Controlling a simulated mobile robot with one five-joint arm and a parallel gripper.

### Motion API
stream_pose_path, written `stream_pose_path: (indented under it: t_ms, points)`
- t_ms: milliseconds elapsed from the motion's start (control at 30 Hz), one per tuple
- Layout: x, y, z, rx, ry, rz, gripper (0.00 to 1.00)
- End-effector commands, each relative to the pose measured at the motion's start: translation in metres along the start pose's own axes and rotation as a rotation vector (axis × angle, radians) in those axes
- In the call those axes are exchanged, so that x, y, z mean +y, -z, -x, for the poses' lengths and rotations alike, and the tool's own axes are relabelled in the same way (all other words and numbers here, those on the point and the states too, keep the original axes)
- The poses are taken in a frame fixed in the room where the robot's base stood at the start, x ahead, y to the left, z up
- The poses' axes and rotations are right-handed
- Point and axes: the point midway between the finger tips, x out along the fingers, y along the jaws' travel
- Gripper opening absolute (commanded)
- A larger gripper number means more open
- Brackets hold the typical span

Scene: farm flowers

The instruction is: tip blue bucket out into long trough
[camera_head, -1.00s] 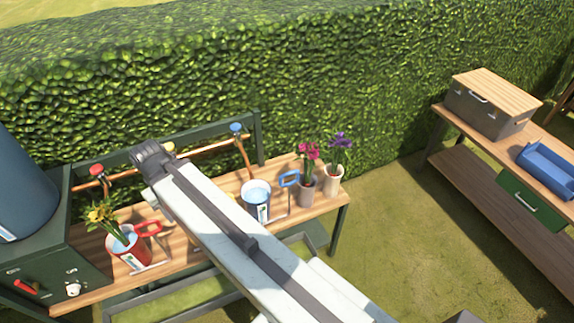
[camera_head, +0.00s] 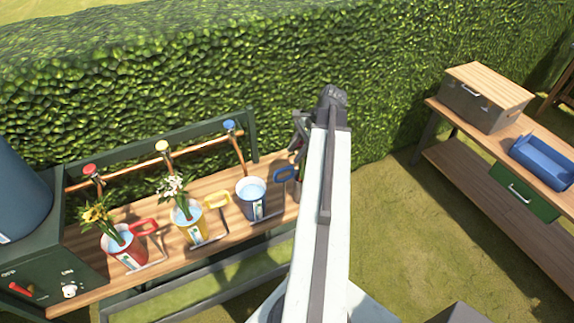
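The blue bucket (camera_head: 258,209) stands upright on the wooden bench, with pale blue contents visible in its top and a blue handle (camera_head: 285,174) on its right side. No flowers stand in it. A long blue open container (camera_head: 546,166), which may be the long trough, sits on the table at the right. My gripper (camera_head: 301,128) is at the far end of my arm, above the bench and to the right of the blue bucket, apart from it. The arm hides most of the gripper, and its fingers cannot be made out.
A red bucket (camera_head: 130,257) and a yellow bucket (camera_head: 189,231) with flowers share the bench (camera_head: 80,287). Taps on a copper pipe stand behind them. A lidded box (camera_head: 478,105) is on the right table (camera_head: 440,112). Grass between bench and table is clear.

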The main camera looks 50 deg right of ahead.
Motion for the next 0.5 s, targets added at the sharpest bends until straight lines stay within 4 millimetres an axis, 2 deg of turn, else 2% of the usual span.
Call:
stream_pose_path:
  t_ms: [133, 267, 500]
  points:
    - [0.001, 0.002, 0.0, -0.001, 0.002, -0.009, 0.36]
    - [0.002, 0.003, -0.011, -0.001, 0.001, -0.006, 0.36]
    - [0.003, 0.004, -0.053, 0.0, 0.001, -0.004, 0.36]
